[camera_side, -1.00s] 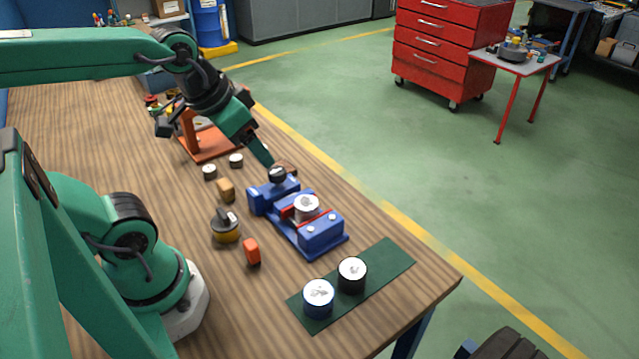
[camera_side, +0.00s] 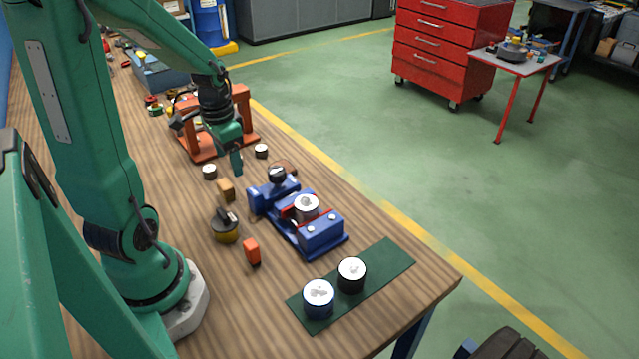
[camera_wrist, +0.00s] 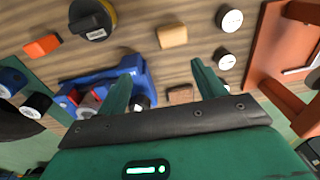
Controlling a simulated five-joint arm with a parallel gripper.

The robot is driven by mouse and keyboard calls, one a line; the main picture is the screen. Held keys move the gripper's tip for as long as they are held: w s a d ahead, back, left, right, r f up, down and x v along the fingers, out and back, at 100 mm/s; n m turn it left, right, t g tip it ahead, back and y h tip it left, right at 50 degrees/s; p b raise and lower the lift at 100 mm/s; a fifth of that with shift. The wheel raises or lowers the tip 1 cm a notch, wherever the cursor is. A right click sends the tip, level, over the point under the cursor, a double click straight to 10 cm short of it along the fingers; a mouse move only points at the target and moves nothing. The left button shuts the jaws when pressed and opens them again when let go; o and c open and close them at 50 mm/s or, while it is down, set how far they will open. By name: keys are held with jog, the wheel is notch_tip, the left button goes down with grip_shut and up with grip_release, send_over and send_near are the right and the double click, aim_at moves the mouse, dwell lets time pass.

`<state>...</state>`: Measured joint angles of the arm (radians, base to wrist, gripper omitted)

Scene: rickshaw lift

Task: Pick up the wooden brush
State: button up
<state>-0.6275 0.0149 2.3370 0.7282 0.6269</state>
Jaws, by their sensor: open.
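A small brown wooden piece, which looks like the wooden brush (camera_side: 287,166), lies on the bench just behind the blue vise. It also shows in the wrist view (camera_wrist: 181,94), between my green fingers and close to the palm; its bristles cannot be made out. A lighter tan wooden block (camera_side: 226,190) lies nearer my base, and in the wrist view (camera_wrist: 172,36) it is beyond the fingertips. My gripper (camera_side: 236,165) points down above the bench, left of the brown piece. In the wrist view my gripper (camera_wrist: 164,63) is open and empty.
The blue vise (camera_side: 321,235) holds a white-topped cylinder. An orange stand (camera_side: 203,152) is close behind my gripper. Small white-topped cylinders (camera_side: 209,171), a yellow-black round item (camera_side: 226,228) and an orange block (camera_side: 252,250) stand around. A green mat (camera_side: 385,265) bears two larger cylinders.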

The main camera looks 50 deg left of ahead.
aim_at(225, 183)
jog(key=shift+g, duration=0.3)
jog(key=a+f, duration=0.1)
jog(key=s+a+f, duration=0.1)
jog(key=f, duration=0.1)
jog(key=shift+s+a, duration=0.2)
jog(key=shift+a, duration=0.1)
jog(key=shift+f, duration=1.2)
jog(key=shift+w+a+f, duration=0.1)
jog(key=shift+a+f, duration=0.05)
jog(key=shift+f, duration=2.45)
jog(key=c, duration=1.1)
